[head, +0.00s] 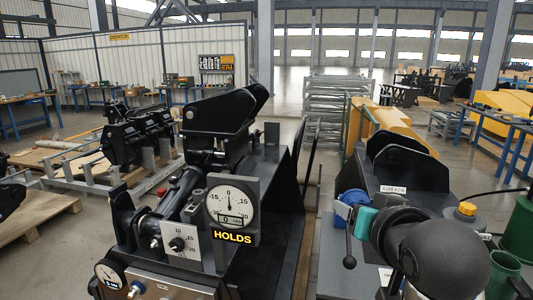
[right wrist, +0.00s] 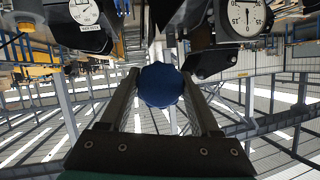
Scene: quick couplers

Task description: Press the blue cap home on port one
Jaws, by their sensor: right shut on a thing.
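The blue cap (right wrist: 161,85) sits between the two fingers of my right gripper (right wrist: 160,80) in the right wrist view. The gripper is shut on it. In the head view the blue cap (head: 349,197) shows partly behind the teal and black end of my right arm, on the right side. It is held apart from the black coupler machine (head: 270,190) at the centre. A steel panel (head: 180,288) with small fittings is on the machine's front; I cannot tell which fitting is port one. My left gripper is not in view.
A dial gauge (head: 231,202) above a yellow HOLDS sign (head: 232,237) stands on the machine front. A knob plate (head: 178,243) is beside it. A second black coupler (head: 400,165), a yellow-capped container (head: 465,212) and a green container (head: 503,272) are at right.

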